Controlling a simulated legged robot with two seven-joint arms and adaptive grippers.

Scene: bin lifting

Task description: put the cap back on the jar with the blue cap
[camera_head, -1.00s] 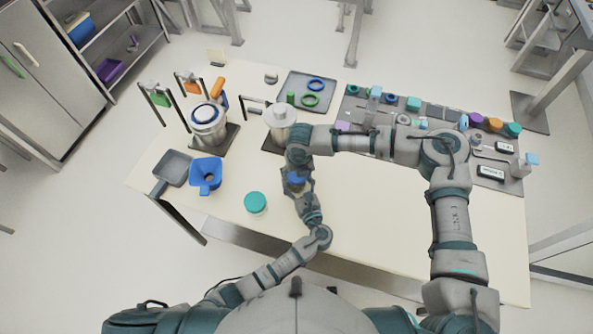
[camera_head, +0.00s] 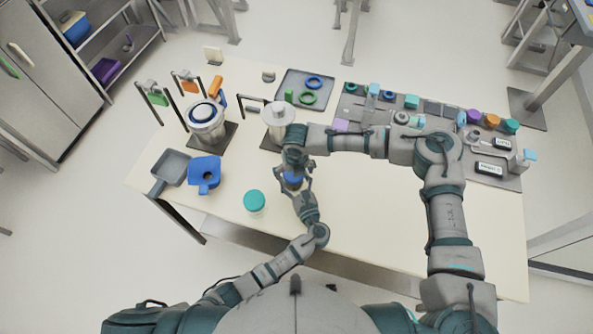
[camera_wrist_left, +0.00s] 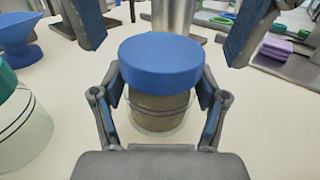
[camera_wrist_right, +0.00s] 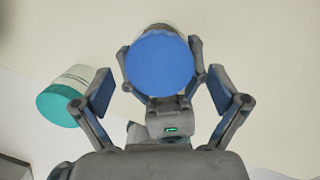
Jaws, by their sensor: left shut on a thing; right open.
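The jar (camera_wrist_left: 160,112) with the blue cap (camera_wrist_left: 162,60) stands upright on the table, with the cap sitting level on its top. My left gripper (camera_wrist_left: 158,100) is shut on the jar's sides, below the cap. The cap also shows in the right wrist view (camera_wrist_right: 160,64) and in the head view (camera_head: 293,181), partly covered by my arms. My right gripper (camera_wrist_right: 158,92) is open above the jar. Its fingers are spread wide, apart from the cap, and they also show at the upper corners of the left wrist view.
A jar with a teal cap (camera_head: 254,202) stands left of the held jar. A blue funnel-like container (camera_head: 205,174), a grey tray (camera_head: 170,168) and metal vessels (camera_head: 207,122) are farther left and back. Racks of small parts (camera_head: 345,113) fill the back right. The table's front right is clear.

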